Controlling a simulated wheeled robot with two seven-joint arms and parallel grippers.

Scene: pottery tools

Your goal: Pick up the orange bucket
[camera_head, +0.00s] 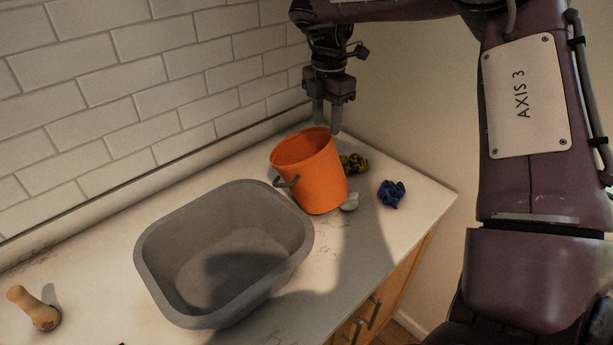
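My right gripper (327,126) points down over the bucket's far rim. Its two fingers are apart with a gap between them. The fingertips are at or just behind the rim; I cannot tell whether they touch it. My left gripper is not in the view.
The grey basin (160,243) sits left of the bucket. A blue crumpled thing (391,194), a dark yellow one (355,163) and a small whitish lump (350,202) lie right of the bucket. A wooden-handled tool (35,308) lies far left. A tiled wall (130,90) stands behind.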

